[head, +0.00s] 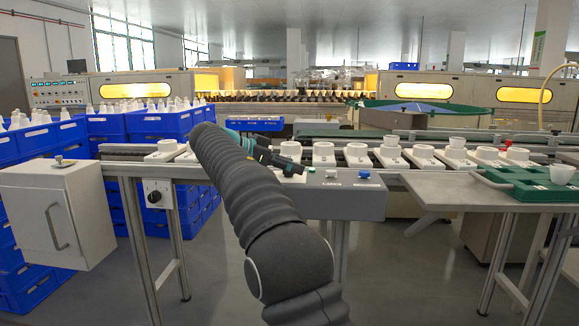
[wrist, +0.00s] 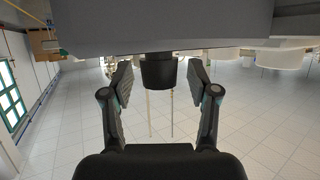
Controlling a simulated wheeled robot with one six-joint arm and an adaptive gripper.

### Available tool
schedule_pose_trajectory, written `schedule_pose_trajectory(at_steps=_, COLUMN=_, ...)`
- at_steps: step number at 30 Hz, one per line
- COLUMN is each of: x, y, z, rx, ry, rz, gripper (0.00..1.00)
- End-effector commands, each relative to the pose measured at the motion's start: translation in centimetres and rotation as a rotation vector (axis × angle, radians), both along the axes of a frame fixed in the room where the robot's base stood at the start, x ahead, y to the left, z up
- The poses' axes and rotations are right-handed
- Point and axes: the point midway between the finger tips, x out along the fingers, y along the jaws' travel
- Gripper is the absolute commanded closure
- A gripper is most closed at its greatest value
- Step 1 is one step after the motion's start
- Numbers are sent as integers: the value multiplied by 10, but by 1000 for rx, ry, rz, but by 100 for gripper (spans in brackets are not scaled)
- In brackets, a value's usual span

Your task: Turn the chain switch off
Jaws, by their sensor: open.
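In the wrist view, a black knob (wrist: 158,72) sticks out from a grey surface (wrist: 160,30), between the two open fingers of my gripper (wrist: 160,88). Gaps show on both sides of the knob. In the head view my gripper hides this knob. I cannot read a label that names the chain switch.
Another black knob (head: 154,197) sits on a small plate at the left leg of the line. A white cabinet (head: 58,215) is at the far left. A green tray (head: 530,184) lies on the right table. White holders (head: 358,155) line the conveyor.

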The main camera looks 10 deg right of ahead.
Motion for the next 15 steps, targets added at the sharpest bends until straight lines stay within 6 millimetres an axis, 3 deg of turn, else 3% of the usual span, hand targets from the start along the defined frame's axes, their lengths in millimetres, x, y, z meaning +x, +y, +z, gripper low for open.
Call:
schedule_pose_trajectory(at_steps=1, x=0, y=0, z=0, rx=0, ry=0, rz=0, gripper=40)
schedule_pose_trajectory(at_steps=8, x=0, y=0, z=0, rx=0, ry=0, rz=0, gripper=98)
schedule_pose_trajectory(at_steps=15, x=0, y=0, z=-1, rx=0, ry=0, rz=12, gripper=100)
